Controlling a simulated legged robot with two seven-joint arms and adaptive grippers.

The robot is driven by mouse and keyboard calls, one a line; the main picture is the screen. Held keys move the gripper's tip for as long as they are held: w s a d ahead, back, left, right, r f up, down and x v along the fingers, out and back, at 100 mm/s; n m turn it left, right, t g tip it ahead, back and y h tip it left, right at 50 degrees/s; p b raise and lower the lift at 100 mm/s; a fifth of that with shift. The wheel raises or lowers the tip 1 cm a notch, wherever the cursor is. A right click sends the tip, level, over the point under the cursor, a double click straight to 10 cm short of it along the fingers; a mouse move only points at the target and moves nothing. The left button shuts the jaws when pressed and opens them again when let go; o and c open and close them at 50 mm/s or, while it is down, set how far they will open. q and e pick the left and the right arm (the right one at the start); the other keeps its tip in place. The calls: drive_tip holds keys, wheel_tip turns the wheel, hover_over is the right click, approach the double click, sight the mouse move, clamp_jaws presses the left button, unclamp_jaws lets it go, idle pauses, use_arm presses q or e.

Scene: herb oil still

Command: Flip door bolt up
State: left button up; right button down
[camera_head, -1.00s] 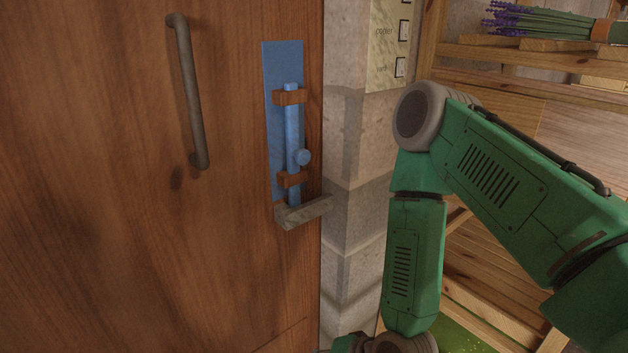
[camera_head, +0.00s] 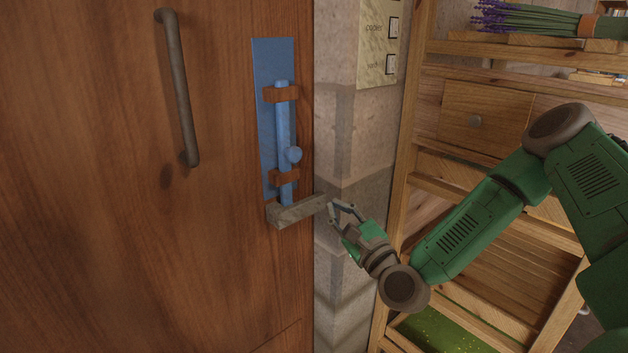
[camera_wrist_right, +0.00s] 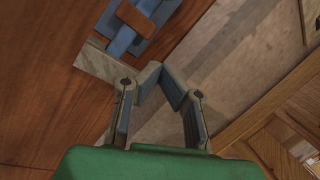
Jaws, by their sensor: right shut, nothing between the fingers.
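The blue door bolt (camera_head: 282,130) stands upright on a blue plate (camera_head: 267,75) on the wooden door, held by two brown brackets. The bolt's lower end meets a grey stone-like catch (camera_head: 297,211). My left gripper is not in view.
A dark door handle (camera_head: 178,88) is left of the bolt. A stone wall post (camera_head: 345,130) with a switch panel (camera_head: 378,45) stands right of the door. Wooden shelving (camera_head: 470,75) with a lavender bunch (camera_head: 530,18) fills the right, behind my arm.

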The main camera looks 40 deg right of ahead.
sight(289, 156)
drive_tip(key=w+a+r, duration=0.1)
drive_tip(key=w+r, duration=0.4)
drive_tip(key=w, duration=0.5)
drive_tip(key=shift+r, duration=0.3)
drive_tip(key=shift+s, duration=0.1)
wheel_tip(289, 156, up, 7)
drive_tip(key=p, duration=0.2)
drive_tip(key=shift+f, duration=0.25)
